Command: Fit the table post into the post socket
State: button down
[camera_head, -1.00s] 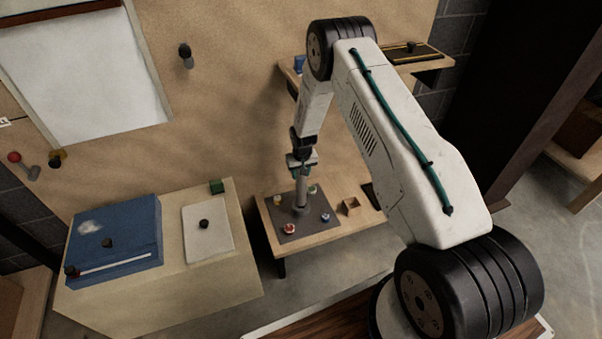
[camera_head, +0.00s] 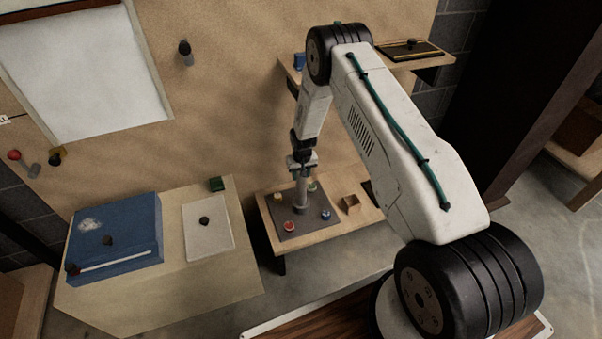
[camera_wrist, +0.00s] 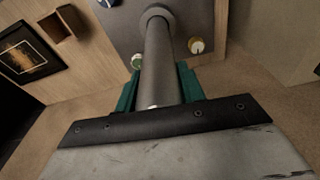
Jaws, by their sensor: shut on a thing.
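The table post (camera_head: 302,192) is a grey tube standing roughly upright over the dark grey plate on the low wooden bench. My gripper (camera_head: 302,170) is shut on its upper part. In the wrist view the post (camera_wrist: 158,60) runs between the green fingers (camera_wrist: 157,90) to a round grey collar, the post socket (camera_wrist: 156,12). The socket (camera_head: 300,210) also shows at the post's foot in the head view. The post's lower end meets the collar, but I cannot tell how deep it sits.
Coloured knobs, including a red one (camera_head: 289,225) and a blue one (camera_head: 325,214), surround the socket on the plate. A small open wooden box (camera_head: 351,204) and a dark framed panel (camera_wrist: 29,51) lie beside it.

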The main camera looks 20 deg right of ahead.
jog(key=shift+f, duration=1.65)
jog(key=c, duration=0.8)
grip_release()
jog(key=shift+f, duration=0.1)
jog(key=shift+s+r, duration=0.25)
jog(key=shift+r, duration=1.7)
jog(key=shift+s+r, duration=0.2)
jog(key=shift+r, duration=1.75)
